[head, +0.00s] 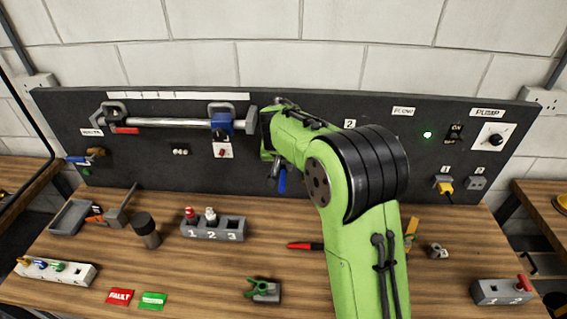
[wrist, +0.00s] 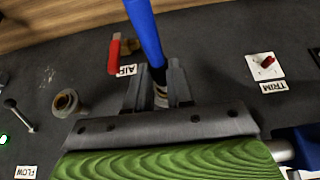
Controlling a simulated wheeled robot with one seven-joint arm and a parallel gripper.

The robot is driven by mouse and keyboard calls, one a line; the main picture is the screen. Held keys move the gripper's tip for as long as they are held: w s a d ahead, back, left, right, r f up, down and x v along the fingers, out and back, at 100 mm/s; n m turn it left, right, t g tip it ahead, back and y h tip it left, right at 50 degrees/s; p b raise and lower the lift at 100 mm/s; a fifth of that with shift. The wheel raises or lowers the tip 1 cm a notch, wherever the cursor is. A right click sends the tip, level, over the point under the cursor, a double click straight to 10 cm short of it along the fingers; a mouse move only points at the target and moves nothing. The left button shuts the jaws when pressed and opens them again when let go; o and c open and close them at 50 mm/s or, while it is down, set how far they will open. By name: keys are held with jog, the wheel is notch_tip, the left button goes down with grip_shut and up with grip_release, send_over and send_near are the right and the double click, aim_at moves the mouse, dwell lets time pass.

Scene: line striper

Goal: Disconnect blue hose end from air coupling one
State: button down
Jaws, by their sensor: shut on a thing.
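The blue hose (wrist: 146,30) runs up in the wrist view from between the fingers of my gripper (wrist: 157,88). The fingers are shut on its pale metal end (wrist: 160,95). In the head view a short piece of the blue hose (head: 282,181) hangs below my gripper, which my green arm mostly hides. An AIR label (wrist: 127,71) and a red lever (wrist: 114,55) are just left of the fingers in the wrist view. A brass round fitting (wrist: 66,102) with nothing on it stands further left. Whether the hose end is still seated in coupling one is hidden by my fingers.
A black panel (head: 190,170) stands behind the wooden bench (head: 200,265). The TRIM switch (wrist: 266,64) is right of my fingers in the wrist view. A numbered grey rack (head: 212,229) and a red-handled tool (head: 303,246) lie on the bench below.

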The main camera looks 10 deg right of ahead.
aim_at(283, 176)
jog(key=shift+s, duration=0.1)
jog(key=shift+s+a+b, duration=0.3)
jog(key=shift+s+b, duration=0.35)
jog(key=shift+s, duration=0.25)
jog(key=shift+s+a+b, duration=0.3)
jog(key=shift+s+b, duration=0.35)
jog(key=shift+s, duration=0.2)
